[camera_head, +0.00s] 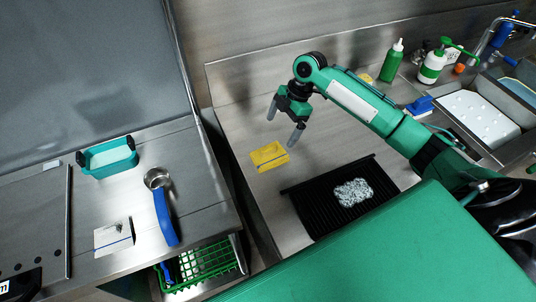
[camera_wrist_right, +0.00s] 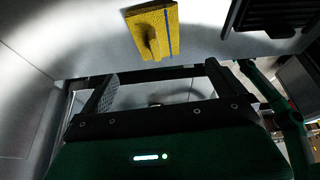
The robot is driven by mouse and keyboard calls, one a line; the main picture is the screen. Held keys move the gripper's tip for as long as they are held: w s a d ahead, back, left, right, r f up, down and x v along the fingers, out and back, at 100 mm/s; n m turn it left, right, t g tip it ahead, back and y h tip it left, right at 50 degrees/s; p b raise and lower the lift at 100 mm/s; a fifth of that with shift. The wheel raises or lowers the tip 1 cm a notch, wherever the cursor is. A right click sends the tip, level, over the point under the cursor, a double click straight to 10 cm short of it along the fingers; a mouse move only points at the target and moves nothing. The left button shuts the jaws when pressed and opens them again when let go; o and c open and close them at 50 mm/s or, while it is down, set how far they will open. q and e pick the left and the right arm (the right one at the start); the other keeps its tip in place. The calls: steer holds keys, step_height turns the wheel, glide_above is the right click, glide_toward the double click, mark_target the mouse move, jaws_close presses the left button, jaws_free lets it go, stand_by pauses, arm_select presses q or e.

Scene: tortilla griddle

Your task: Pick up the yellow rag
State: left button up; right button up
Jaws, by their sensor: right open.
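The yellow rag (camera_head: 269,156) lies on the steel counter, left of the black griddle tray in the head view. It has a dark stripe near one edge and a raised fold. In the right wrist view the rag (camera_wrist_right: 150,32) shows at the top middle, beyond the fingers. My right gripper (camera_head: 284,125) is open and empty, above the counter and a little beyond the rag in the head view. Its two fingers are spread apart in the right wrist view (camera_wrist_right: 155,85), and the rag is not between them. My left gripper is not in view.
A black ridged tray (camera_head: 311,213) with a grey scrubber (camera_head: 352,193) lies right of the rag. A green bottle (camera_head: 391,62), a soap dispenser (camera_head: 432,67) and a blue brush (camera_head: 420,105) stand farther right. A ladle (camera_head: 163,207) and teal container (camera_head: 108,157) are on the left counter.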

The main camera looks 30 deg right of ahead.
steer(key=p, duration=0.1)
glide_above(270, 149)
steer(key=d, duration=0.2)
step_height(270, 149, down, 4)
steer(key=shift+s+f, duration=0.1)
steer(key=shift+s, duration=0.05)
steer(key=shift+a+f, duration=0.1)
steer(key=shift+f, duration=0.25)
steer(key=shift+a+f+p, duration=0.2)
steer(key=shift+f+p, duration=0.25)
steer(key=p+x, duration=0.1)
steer(key=x, duration=0.2)
steer(key=shift+a+f+p, duration=0.1)
steer(key=shift+f+p, duration=0.05)
steer(key=shift+p, duration=0.25)
steer(key=shift+w+a+f, duration=0.15)
steer(key=shift+w+f, duration=0.05)
steer(key=shift+f, duration=0.35)
steer(key=c, duration=1)
